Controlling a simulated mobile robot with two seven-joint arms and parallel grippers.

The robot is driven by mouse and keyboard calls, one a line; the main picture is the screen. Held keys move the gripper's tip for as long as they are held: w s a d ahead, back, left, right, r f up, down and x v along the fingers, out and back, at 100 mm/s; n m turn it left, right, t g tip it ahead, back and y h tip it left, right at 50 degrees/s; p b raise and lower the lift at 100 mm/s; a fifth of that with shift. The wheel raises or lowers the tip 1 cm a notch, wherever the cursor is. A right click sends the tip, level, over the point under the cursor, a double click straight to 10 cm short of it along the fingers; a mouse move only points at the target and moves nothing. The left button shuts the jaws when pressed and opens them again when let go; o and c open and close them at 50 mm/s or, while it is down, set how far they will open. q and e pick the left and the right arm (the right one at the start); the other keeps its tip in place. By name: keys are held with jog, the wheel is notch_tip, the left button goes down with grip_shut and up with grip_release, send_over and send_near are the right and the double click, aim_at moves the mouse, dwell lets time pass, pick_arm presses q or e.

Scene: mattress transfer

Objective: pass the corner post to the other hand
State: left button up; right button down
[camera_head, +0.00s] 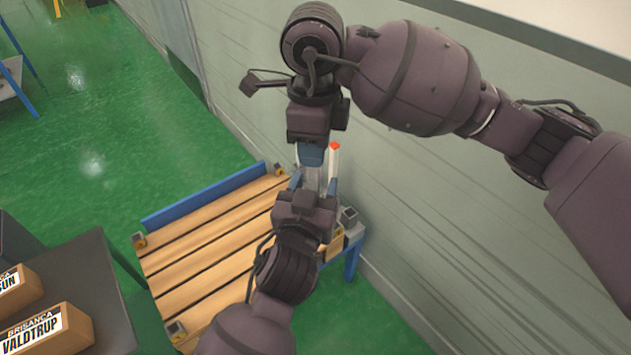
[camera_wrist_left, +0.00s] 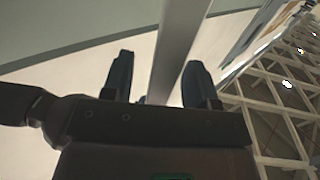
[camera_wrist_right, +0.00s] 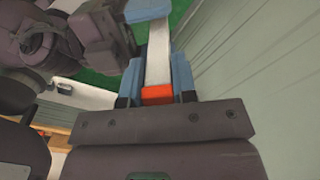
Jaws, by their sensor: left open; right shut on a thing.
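The corner post is a pale bar with an orange end. My right gripper (camera_head: 312,163) is shut on it from above; in the right wrist view the post (camera_wrist_right: 158,62) lies between its blue fingers, the orange end close to the palm. In the left wrist view the post (camera_wrist_left: 176,50) runs between the spread fingers (camera_wrist_left: 158,85), with gaps visible.
A slatted wooden bed frame (camera_head: 213,236) with a blue rail stands below the grippers. A white upright with a red tip (camera_head: 335,164) shows just right of the fingers. A grey wall (camera_head: 420,215) is close on the right. Boxes (camera_head: 48,330) sit on a dark table at lower left.

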pick_arm(q)
jog(key=shift+w+d, duration=0.15)
jog(key=shift+w, duration=0.25)
grip_shut()
pick_arm(e)
jog(key=c, duration=0.8)
grip_release()
